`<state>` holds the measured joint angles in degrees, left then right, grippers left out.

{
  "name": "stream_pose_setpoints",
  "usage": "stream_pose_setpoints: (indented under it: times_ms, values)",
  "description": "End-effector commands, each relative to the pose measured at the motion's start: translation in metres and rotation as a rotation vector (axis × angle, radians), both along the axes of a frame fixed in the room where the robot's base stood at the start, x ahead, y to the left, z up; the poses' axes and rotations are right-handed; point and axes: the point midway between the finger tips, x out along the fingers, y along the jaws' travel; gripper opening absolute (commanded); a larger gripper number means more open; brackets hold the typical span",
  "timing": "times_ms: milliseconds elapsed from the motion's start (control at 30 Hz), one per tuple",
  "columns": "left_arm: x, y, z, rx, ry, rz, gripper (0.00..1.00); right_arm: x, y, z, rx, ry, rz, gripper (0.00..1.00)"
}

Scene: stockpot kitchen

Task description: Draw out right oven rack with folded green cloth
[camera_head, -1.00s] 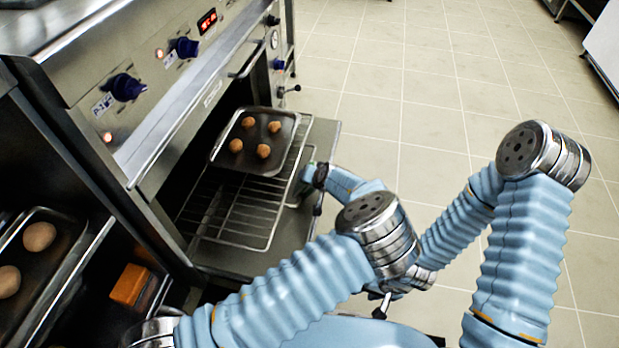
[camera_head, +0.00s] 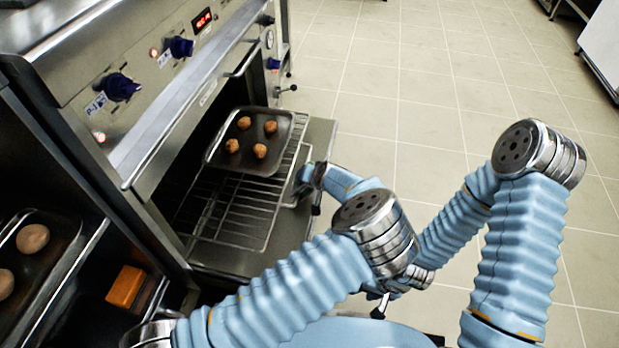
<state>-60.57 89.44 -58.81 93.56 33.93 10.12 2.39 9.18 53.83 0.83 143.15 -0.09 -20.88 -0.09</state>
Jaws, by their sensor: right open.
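The wire oven rack (camera_head: 238,208) sticks partly out of the dark oven over the lowered door. A baking tray (camera_head: 240,163) with several round brown buns rests on its far part. A small patch of green cloth (camera_head: 304,173) shows at the rack's outer edge, beside my right gripper (camera_head: 312,184). The right gripper is open at that edge; its fingertips are small, and I cannot tell whether the cloth or rack touches them. My left arm crosses the foreground, and its gripper is mostly hidden behind its own links.
The lowered oven door (camera_head: 318,140) lies under the rack. Blue knobs (camera_head: 120,88) and a handle bar line the oven front. At lower left are another tray (camera_head: 40,262) with buns and an orange block (camera_head: 126,286). The tiled floor (camera_head: 420,100) to the right is clear.

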Motion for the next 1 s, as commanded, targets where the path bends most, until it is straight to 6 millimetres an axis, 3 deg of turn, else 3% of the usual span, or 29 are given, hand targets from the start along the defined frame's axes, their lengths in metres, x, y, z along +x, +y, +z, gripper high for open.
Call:
stream_pose_setpoints:
  times_ms: [1000]
  values:
    - [0.0007, 0.0019, 0.0054, 0.002, -0.001, 0.000, 0.02, 0.0000, 0.0000, -0.0012, 0.000, 0.000, 0.000, 0.43]
